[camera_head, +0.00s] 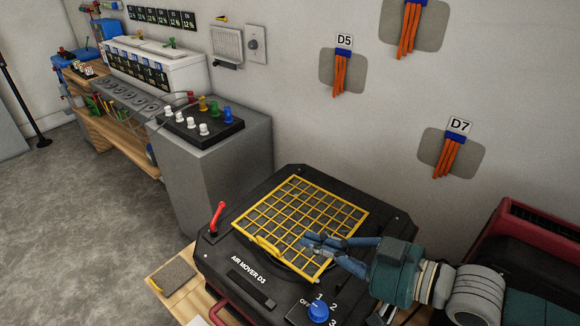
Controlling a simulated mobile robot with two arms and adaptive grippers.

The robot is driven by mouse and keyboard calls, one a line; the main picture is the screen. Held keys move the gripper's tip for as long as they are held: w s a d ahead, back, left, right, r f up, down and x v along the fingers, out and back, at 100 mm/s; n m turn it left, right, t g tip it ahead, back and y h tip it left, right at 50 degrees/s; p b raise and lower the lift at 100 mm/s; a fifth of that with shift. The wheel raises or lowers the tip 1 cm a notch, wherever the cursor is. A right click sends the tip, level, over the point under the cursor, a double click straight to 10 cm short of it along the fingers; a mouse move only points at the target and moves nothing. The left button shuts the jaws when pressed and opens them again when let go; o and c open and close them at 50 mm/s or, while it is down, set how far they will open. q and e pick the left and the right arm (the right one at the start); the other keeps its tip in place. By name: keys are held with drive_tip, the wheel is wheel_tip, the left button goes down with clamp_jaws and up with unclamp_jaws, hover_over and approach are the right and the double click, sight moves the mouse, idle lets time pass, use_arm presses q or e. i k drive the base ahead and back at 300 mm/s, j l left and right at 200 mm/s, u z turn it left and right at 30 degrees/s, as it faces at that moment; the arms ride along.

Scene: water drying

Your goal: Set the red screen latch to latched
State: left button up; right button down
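The red screen latch (217,217) is a small red lever standing up and tilted at the left edge of the black air mover labelled D3 (210,262). The yellow grid screen (290,207) lies on top of the air mover, to the right of the latch. My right gripper (312,243) comes in from the right with blue fingers over the screen's lower right part, well apart from the latch. Its fingers converge toward the tips, but whether they are shut or touch the screen is unclear. My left gripper is not in view.
A blue dial (318,311) marked OFF, 1, 2, 3 sits at the air mover's front. A grey cabinet (220,170) with a panel of colored knobs (202,120) stands behind left. A red-edged case (540,222) is at right. Orange cable bundles (447,157) hang on the wall.

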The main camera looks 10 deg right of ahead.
sight(218, 216)
drive_tip(key=k+j, duration=0.2)
drive_tip(key=k, duration=0.3)
drive_tip(key=k+j, duration=0.15)
drive_tip(key=k, duration=0.3)
drive_tip(key=k+j, duration=0.2)
drive_tip(key=k, duration=0.3)
